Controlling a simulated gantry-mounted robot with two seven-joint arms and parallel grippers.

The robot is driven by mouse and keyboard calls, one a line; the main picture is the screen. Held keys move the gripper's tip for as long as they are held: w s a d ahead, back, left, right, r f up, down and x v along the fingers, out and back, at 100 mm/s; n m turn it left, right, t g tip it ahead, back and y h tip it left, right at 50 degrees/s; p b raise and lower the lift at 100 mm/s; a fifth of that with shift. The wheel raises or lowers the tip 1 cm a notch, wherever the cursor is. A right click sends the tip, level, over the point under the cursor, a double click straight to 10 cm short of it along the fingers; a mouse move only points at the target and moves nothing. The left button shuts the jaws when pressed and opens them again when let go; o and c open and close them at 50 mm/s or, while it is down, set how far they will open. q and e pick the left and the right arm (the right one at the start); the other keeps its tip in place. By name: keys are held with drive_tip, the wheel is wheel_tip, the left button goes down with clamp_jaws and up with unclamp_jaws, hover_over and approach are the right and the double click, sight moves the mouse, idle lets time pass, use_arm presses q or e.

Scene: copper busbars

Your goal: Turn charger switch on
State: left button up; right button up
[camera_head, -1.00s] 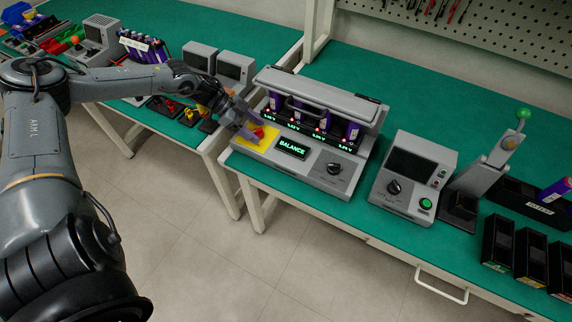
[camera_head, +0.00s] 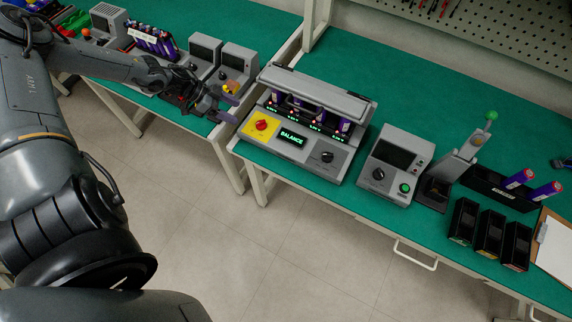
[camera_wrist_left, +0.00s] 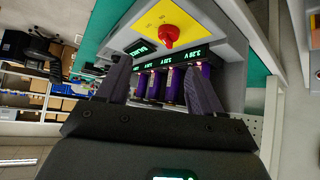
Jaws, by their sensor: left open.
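The charger (camera_head: 300,150) is a grey unit with several purple cells under a raised handle bar. Its green display (camera_head: 291,138) reads BALANCE and small green readouts are lit. A red rotary switch (camera_head: 262,124) sits on a yellow plate at its left front. The red switch also shows in the left wrist view (camera_wrist_left: 169,36), ahead of my fingers. My left gripper (camera_head: 228,104) is open and empty, to the left of the switch and apart from it. Its two fingers also show in the left wrist view (camera_wrist_left: 160,88). My right gripper is not in view.
A second grey device (camera_head: 392,165) with a screen, a black knob and a green button stands to the right. Black bins (camera_head: 490,234) and a clipboard (camera_head: 553,245) are farther right. A gap separates the two green benches.

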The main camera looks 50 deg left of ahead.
use_arm(q)
drive_tip(key=s+d+r+n+t+h+p, duration=0.1)
drive_tip(key=d+p, duration=0.4)
drive_tip(key=d, duration=0.5)
drive_tip(key=s+d+r+n+t+h+p, duration=0.1)
drive_tip(key=d+r+p, duration=0.3)
drive_tip(key=d, duration=0.7)
drive_tip(key=d+r+n+t+h+p, duration=0.1)
drive_tip(key=d+r+n+h+p, duration=0.1)
drive_tip(key=d+p, duration=0.5)
drive_tip(key=d+r+n, duration=0.1)
drive_tip(key=d, duration=0.3)
drive_tip(key=shift+s+d+n+t+h, duration=0.15)
drive_tip(key=shift+s+n+t+h, duration=0.15)
drive_tip(key=shift+s, duration=0.1)
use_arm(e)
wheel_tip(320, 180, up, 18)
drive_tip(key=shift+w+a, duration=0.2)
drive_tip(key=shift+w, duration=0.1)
use_arm(q)
drive_tip(key=shift+r, duration=0.1)
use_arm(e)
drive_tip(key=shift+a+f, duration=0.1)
